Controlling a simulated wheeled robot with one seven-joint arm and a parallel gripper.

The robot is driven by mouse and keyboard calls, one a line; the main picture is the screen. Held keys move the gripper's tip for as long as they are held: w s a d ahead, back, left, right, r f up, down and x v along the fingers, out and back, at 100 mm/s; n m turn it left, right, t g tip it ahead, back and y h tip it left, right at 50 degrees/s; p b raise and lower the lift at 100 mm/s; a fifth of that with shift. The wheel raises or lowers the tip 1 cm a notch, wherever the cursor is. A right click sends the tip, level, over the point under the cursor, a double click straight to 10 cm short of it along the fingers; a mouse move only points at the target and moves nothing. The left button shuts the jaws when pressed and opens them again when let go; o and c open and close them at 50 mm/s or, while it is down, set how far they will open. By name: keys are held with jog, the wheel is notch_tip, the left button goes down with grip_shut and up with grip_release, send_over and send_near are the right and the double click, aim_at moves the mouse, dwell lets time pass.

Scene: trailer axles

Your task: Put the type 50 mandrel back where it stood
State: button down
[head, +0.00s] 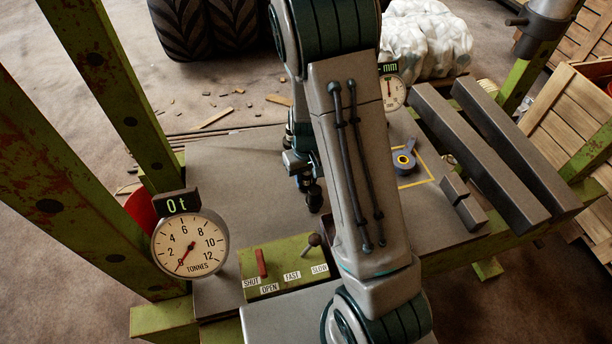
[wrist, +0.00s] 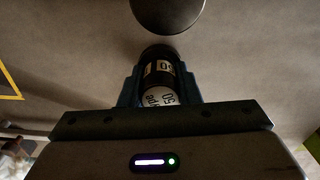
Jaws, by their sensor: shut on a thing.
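The type 50 mandrel (wrist: 162,72) is a dark cylinder with white labels reading 50, seen in the wrist view. My gripper (wrist: 163,88) is shut around it, with one finger on each side. In the head view my gripper (head: 298,165) is above the grey press table, partly hidden by my arm. A dark cylindrical shape (head: 314,195) shows just below it, and I cannot tell whether it touches the table. A dark round end (wrist: 168,10) lies just beyond the mandrel in the wrist view.
A yellow outlined square with a blue-grey ringed part (head: 404,160) lies right of my arm. Heavy steel bars (head: 490,150) lie farther right. A lever panel (head: 285,270) and a tonnes gauge (head: 190,246) reading 0 stand at the front. Green posts (head: 115,90) flank the left.

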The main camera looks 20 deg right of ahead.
jog(key=shift+f, duration=0.15)
dwell(0.3)
jog(key=c, duration=1)
grip_release()
notch_tip(320, 180, up, 14)
jog(key=shift+p, duration=0.3)
jog(key=s+r+m+t+p, duration=0.1)
jog(key=s+r+t+p, duration=0.1)
jog(key=s+r, duration=1)
jog(key=s, duration=0.4)
jog(key=shift+s+a+r+m+t, duration=0.2)
jog(key=shift+r+m+t, duration=0.1)
jog(key=shift+r+t, duration=0.1)
